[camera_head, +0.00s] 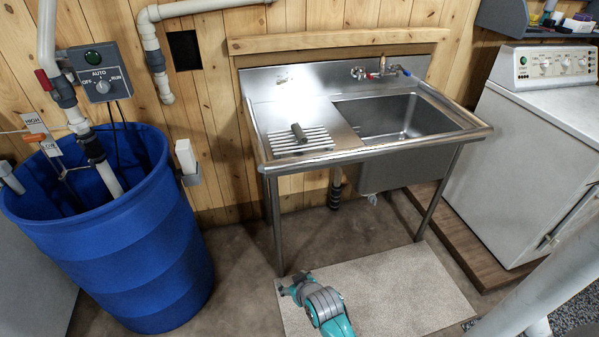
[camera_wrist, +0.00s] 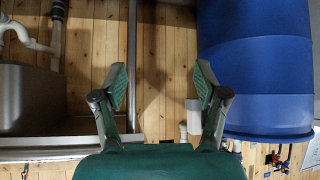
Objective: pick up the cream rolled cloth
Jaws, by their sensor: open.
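A small grey-brown roll (camera_head: 299,132) lies on the slotted drainboard at the left of the steel sink (camera_head: 350,155). It looks darker than cream, and I cannot tell for sure that it is the cloth; no other rolled cloth shows. My gripper (camera_head: 292,286) is low in front of the sink unit, over the pale mat, below and apart from the roll. In the wrist view my gripper (camera_wrist: 160,82) is open, with nothing between its fingers. The roll does not show in that view.
A large blue barrel (camera_head: 125,235) stands left of the sink; it is at right in the upside-down wrist view (camera_wrist: 255,70). The sink's front rim and legs stand before the wall. A white cabinet (camera_head: 545,150) is at right. The pale mat (camera_head: 400,290) is clear.

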